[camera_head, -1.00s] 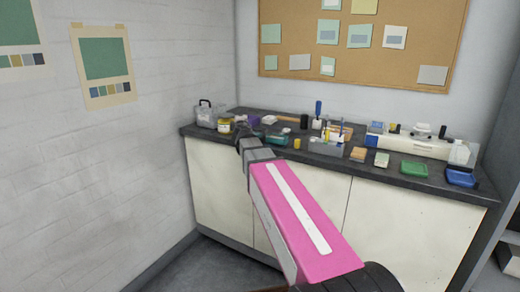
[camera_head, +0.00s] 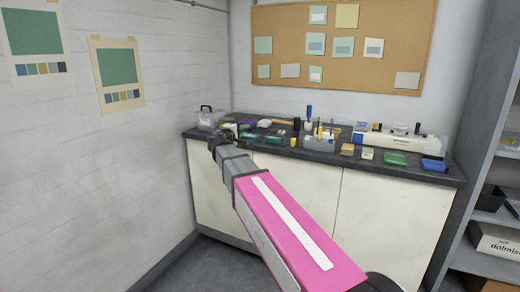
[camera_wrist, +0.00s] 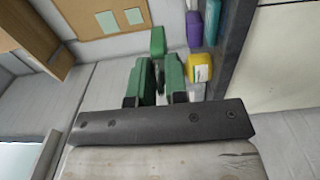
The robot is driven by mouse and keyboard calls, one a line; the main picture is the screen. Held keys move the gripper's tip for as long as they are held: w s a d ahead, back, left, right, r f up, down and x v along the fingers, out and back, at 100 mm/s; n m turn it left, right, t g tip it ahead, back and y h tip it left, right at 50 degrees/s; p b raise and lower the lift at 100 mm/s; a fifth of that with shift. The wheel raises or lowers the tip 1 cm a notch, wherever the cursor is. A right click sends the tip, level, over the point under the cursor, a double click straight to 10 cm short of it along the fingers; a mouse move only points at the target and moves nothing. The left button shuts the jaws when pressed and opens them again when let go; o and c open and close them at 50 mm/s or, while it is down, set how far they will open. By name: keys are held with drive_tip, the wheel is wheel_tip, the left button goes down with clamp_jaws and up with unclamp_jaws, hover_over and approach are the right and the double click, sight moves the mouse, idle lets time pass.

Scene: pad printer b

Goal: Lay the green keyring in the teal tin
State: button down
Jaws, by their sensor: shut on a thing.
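My gripper (camera_head: 222,136) is over the left end of the dark counter. In the wrist view its two green fingers (camera_wrist: 159,78) are shut on a green thing, which looks like the green keyring (camera_wrist: 157,40), sticking out past the fingertips. In the head view the keyring cannot be made out at the gripper. The teal tin (camera_head: 273,140) appears to be the low teal thing on the counter, to the right of my gripper and apart from it. Its inside is too small to make out.
A clear caddy (camera_head: 208,118) stands at the counter's left end. A grey organiser (camera_head: 318,144) with upright tools, a green tray (camera_head: 395,158) and a blue tray (camera_head: 433,165) are further right. A yellow item (camera_wrist: 200,68) is close beside the fingers in the wrist view.

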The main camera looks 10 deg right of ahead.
hover_over(256, 146)
drive_tip(key=s, duration=0.3)
wheel_tip(256, 146, down, 6)
drive_tip(key=f, duration=0.1)
drive_tip(key=shift+s+a+f, duration=0.1)
drive_tip(key=shift+a+f, duration=0.05)
drive_tip(key=shift+f, duration=0.75)
drive_tip(key=shift+s+a+f, duration=0.1)
drive_tip(key=shift+f, duration=0.8)
drive_tip(key=shift+f, duration=0.15)
drive_tip(key=c, duration=1.1)
unclamp_jaws()
